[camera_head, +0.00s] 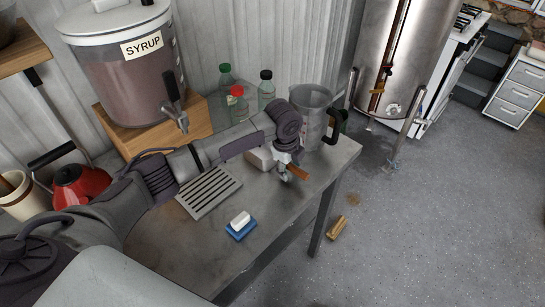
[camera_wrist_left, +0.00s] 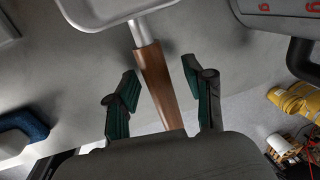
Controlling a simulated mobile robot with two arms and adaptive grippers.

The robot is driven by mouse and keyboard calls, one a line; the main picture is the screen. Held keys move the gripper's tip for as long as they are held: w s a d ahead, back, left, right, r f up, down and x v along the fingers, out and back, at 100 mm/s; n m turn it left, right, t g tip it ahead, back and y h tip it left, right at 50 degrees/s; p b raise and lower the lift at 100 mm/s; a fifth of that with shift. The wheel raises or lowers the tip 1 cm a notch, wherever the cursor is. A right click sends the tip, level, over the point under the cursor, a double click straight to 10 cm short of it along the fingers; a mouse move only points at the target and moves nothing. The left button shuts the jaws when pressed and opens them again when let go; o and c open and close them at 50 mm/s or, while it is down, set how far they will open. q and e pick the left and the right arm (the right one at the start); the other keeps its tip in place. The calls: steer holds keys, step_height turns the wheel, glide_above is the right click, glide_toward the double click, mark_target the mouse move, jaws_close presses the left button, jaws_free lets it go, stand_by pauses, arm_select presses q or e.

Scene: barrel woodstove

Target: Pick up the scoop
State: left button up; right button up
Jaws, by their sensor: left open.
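The scoop has a pale metal pan (camera_head: 261,160) and a brown wooden handle (camera_head: 297,185), and lies on the metal table near its right end. In the left wrist view its pan shows at the top and its handle (camera_wrist_left: 157,85) runs down between the two fingers. My left gripper (camera_head: 287,174) is open above the handle, with a finger on each side of it in the wrist view. A gap shows on both sides of the handle. The left arm hides part of the scoop in the head view. My right gripper is not in view.
A slotted grate (camera_head: 209,192), a blue-and-white block (camera_head: 240,228) and a syrup dispenser (camera_head: 126,75) are to the left. The table's front edge is close.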

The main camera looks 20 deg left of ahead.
arm_select(q)
jaws_close()
steer(key=shift+r, duration=0.1)
stand_by(0.3)
